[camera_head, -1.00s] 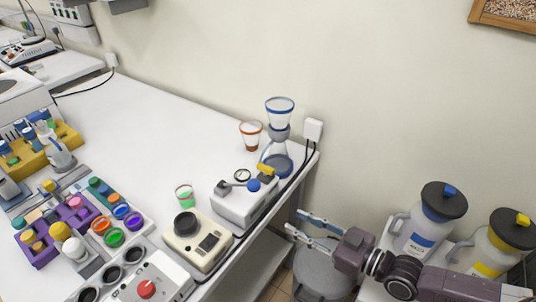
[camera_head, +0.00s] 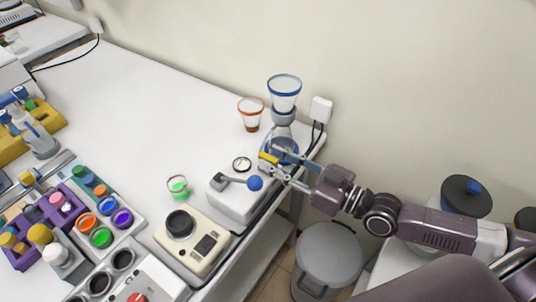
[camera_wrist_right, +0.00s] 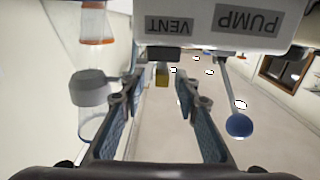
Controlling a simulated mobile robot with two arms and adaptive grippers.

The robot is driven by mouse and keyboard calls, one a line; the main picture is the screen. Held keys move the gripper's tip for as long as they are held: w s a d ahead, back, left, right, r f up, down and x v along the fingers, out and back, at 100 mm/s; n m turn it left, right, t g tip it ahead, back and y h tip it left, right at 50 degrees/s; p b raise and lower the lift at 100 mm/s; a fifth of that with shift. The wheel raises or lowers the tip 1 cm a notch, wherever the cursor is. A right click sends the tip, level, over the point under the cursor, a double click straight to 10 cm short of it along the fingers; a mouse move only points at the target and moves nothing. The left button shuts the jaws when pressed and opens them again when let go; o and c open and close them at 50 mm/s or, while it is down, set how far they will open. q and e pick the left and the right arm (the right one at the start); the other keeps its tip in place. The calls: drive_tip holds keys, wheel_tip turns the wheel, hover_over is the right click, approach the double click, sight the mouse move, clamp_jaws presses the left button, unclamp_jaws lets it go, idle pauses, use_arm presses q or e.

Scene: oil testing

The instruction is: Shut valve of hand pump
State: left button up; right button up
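The hand pump (camera_head: 232,198) is a white box near the right edge of the table, with a gauge on top and a lever ending in a blue ball. In the right wrist view the pump body (camera_wrist_right: 210,25) fills the top, with "VENT" and "PUMP" upside down. The blue ball (camera_wrist_right: 239,125) hangs right of the fingers. My left gripper is not in view.
A blue-rimmed funnel on a flask (camera_head: 284,95) stands just behind the gripper, with an orange-rimmed cup (camera_head: 251,112) beside it. A cream device (camera_head: 193,242) stands in front of the pump. A grey bin (camera_head: 327,260) is below the arm.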

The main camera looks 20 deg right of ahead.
drive_tip(key=shift+x, duration=1.05)
drive_tip(key=shift+a, duration=0.2)
clamp_jaws()
